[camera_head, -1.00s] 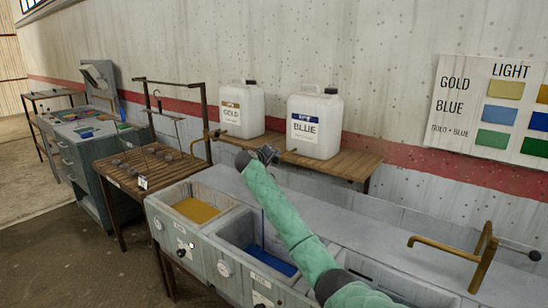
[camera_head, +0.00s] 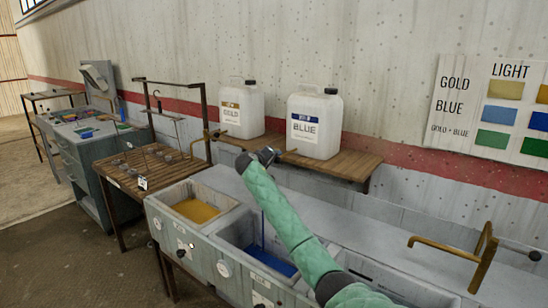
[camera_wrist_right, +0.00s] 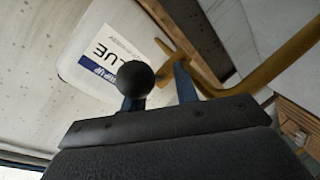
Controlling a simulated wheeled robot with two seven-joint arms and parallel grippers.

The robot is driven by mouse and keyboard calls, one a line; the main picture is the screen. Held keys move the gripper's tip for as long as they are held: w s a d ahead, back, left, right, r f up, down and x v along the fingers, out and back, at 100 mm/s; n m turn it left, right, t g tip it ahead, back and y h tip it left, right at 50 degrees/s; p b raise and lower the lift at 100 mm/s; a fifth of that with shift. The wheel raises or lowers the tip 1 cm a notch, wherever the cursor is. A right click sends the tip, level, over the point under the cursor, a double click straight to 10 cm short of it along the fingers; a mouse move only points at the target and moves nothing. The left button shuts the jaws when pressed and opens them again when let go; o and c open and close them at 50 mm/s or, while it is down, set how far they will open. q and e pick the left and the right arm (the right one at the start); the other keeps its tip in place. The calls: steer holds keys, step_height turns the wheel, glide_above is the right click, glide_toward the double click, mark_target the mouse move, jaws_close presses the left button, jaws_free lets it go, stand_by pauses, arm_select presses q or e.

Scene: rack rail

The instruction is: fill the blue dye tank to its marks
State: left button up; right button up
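The blue dye tank (camera_head: 230,232) is the middle basin of the grey trough, with blue liquid (camera_head: 272,262) low in it. A thin blue stream (camera_head: 263,230) falls into it from near my right gripper. Its marks are not readable. The white BLUE jug (camera_head: 316,122) stands on the shelf behind; it also shows in the right wrist view (camera_wrist_right: 85,60). My right gripper (camera_head: 266,155) is at the tap below the jug. In the wrist view its fingers (camera_wrist_right: 158,88) are apart, with a black ball knob (camera_wrist_right: 135,78) at the left finger. A brass pipe (camera_wrist_right: 265,78) is beside them. My left gripper is out of view.
A gold tank (camera_head: 196,210) is left of the blue one, and a white GOLD jug (camera_head: 242,112) shares the wooden shelf (camera_head: 345,165). A brass tap (camera_head: 450,248) stands over the trough at right. A slatted table (camera_head: 130,178) and a colour chart (camera_head: 500,105) are nearby.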

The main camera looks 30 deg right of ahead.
steer(key=s+d+p+v, duration=0.1)
steer(key=p+v, duration=0.2)
steer(key=v, duration=0.5)
steer(key=shift+s+a+p, duration=0.2)
steer(key=shift+s+p, duration=0.1)
steer(key=shift+s, duration=0.25)
stand_by(0.6)
steer(key=shift+r, duration=0.1)
stand_by(0.4)
steer(key=b+v, duration=0.2)
steer(key=v, duration=0.5)
steer(key=shift+s+a, duration=0.2)
steer(key=shift+a, duration=0.15)
